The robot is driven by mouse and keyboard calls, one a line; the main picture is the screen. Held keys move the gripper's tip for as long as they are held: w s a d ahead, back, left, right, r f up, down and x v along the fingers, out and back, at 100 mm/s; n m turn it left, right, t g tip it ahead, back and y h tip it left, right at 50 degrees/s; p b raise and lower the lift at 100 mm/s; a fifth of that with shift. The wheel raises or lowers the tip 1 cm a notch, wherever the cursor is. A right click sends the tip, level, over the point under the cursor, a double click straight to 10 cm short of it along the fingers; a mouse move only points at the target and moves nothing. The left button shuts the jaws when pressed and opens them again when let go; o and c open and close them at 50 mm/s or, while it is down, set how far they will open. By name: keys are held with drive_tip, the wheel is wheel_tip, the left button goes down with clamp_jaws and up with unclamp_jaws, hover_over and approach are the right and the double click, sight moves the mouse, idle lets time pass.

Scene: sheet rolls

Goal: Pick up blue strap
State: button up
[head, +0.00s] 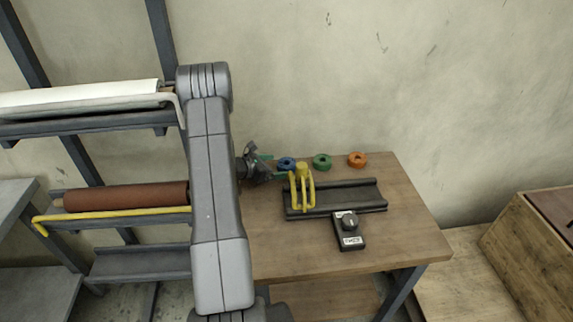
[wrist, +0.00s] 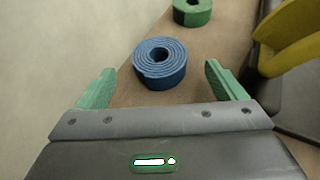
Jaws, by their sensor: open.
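The blue strap (head: 287,163) is a coiled roll lying on the wooden table near its back edge. In the wrist view the blue strap (wrist: 160,64) shows its spiral top and lies ahead of my gripper (wrist: 158,82), roughly centred between the two green fingers. The fingers are apart and nothing is held. In the head view my gripper (head: 269,167) is just left of the strap, partly hidden by my arm. I cannot tell from these frames how high the fingers are above the table.
A green roll (head: 322,161) and an orange roll (head: 358,159) lie to the right along the back edge. A yellow clamp (head: 302,188) stands close in front of the blue strap on a black tray (head: 350,196). A black box with a knob (head: 348,230) sits in front.

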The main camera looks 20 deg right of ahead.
sight(281, 165)
drive_tip(key=x, duration=0.3)
drive_tip(key=shift+w+d+f+p, duration=0.1)
drive_tip(key=shift+w+d+p, duration=0.05)
drive_tip(key=shift+d+p, duration=0.2)
drive_tip(key=c, duration=1.1)
